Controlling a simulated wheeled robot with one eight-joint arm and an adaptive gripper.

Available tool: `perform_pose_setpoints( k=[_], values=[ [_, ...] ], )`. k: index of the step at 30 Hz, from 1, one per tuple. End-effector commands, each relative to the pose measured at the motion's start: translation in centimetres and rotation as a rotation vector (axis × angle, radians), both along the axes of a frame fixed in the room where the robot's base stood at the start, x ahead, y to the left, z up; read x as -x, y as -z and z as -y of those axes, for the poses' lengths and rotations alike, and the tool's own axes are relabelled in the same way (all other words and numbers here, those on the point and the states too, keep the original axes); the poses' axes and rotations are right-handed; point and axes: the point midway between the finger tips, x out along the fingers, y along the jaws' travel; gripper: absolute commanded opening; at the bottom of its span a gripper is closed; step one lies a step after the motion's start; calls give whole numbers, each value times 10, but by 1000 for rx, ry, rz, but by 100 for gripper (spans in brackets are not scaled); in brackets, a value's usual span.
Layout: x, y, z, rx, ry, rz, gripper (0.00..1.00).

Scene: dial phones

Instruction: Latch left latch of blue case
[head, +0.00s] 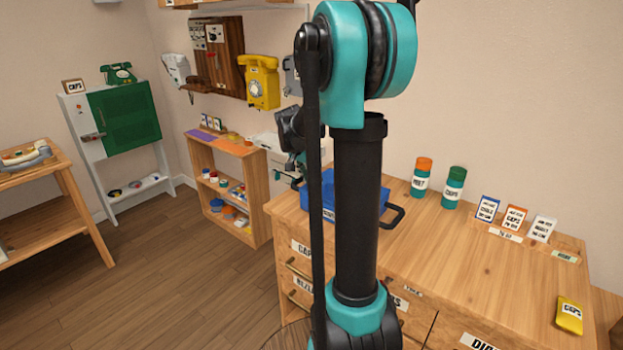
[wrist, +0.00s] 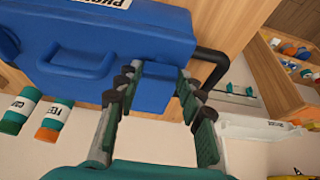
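The blue case (wrist: 150,45) fills the upper part of the wrist view, with a blue grip (wrist: 80,62) on its side and a black handle (wrist: 212,62) at its right end. My gripper (wrist: 157,88) is at the case's side near that end, its two fingers apart with nothing held between them. A small blue tab (wrist: 187,98), possibly a latch, shows beside the right finger; I cannot tell whether finger and tab touch or how the tab is set. In the head view the case (head: 373,200) stands on the wooden cabinet, mostly hidden behind my arm.
An orange-capped bottle (head: 422,177) and a green-capped bottle (head: 453,188) stand on the cabinet (head: 450,265) right of the case. A low wooden shelf (head: 204,160) is at the left. The cabinet's front top is largely clear.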

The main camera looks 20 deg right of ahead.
Motion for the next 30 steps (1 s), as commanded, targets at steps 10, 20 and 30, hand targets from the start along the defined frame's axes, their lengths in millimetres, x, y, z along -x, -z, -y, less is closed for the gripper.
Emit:
perform_pose_setpoints(
  k=[10,20,30],
  values=[
    [0,0,0,0,-1,0,57],
    [6,-26,-9,1,-3,-1,57],
    [20,-87,-31,0,-2,-1,57]
  ],
)
